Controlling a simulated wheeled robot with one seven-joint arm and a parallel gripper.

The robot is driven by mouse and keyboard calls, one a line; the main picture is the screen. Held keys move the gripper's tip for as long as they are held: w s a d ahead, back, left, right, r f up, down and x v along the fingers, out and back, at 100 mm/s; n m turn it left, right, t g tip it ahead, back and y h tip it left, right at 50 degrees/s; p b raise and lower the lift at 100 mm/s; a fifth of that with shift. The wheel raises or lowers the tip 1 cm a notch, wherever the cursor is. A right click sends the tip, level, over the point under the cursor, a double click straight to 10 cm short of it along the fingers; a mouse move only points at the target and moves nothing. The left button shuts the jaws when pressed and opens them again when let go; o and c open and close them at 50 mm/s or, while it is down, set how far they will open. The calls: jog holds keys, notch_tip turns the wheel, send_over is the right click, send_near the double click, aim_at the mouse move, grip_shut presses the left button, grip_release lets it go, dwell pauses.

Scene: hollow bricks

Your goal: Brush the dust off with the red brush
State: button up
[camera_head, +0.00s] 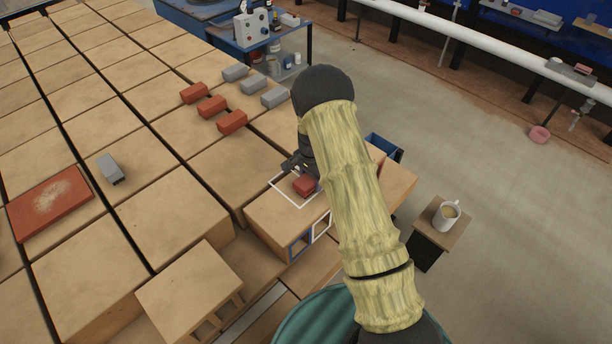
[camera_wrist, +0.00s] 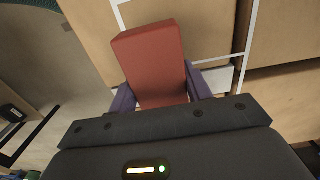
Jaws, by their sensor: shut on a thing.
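My gripper (camera_wrist: 160,92) is shut on a red block (camera_wrist: 150,55), seen between its two purple fingers in the wrist view. I take this block for the red brush; no bristles show. In the head view the red block (camera_head: 305,185) is at or just above the top of the near right hollow brick (camera_head: 268,212), inside a white outlined square. Whether it touches the brick I cannot tell. Pale dust (camera_head: 53,198) lies on a flat red slab (camera_head: 32,222) on the bricks at the far left. My arm hides part of the right side.
Several red blocks (camera_head: 211,106) and grey blocks (camera_head: 253,84) stand in rows farther back. A mug (camera_head: 446,214) sits on a small stand at right. A blue cart (camera_head: 282,50) stands behind. The brick tops between are mostly clear.

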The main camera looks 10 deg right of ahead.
jog(key=shift+s+d, duration=0.15)
jog(key=shift+s, duration=0.05)
jog(key=shift+s+d, duration=0.6)
jog(key=shift+s, duration=0.25)
jog(key=shift+s+d, duration=0.6)
jog(key=shift+s, duration=0.2)
jog(key=shift+r+p, duration=0.45)
jog(key=shift+r, duration=0.25)
jog(key=shift+w+d+b, duration=0.25)
jog(key=shift+w+d, duration=0.75)
jog(key=shift+d, duration=0.35)
jog(key=shift+w+d+b, duration=0.2)
jog(key=shift+w+d, duration=0.75)
jog(key=shift+d, duration=0.45)
jog(key=shift+w+d+b, duration=0.25)
jog(key=shift+w+d, duration=0.75)
jog(key=shift+d, duration=0.35)
jog(key=shift+f, duration=0.15)
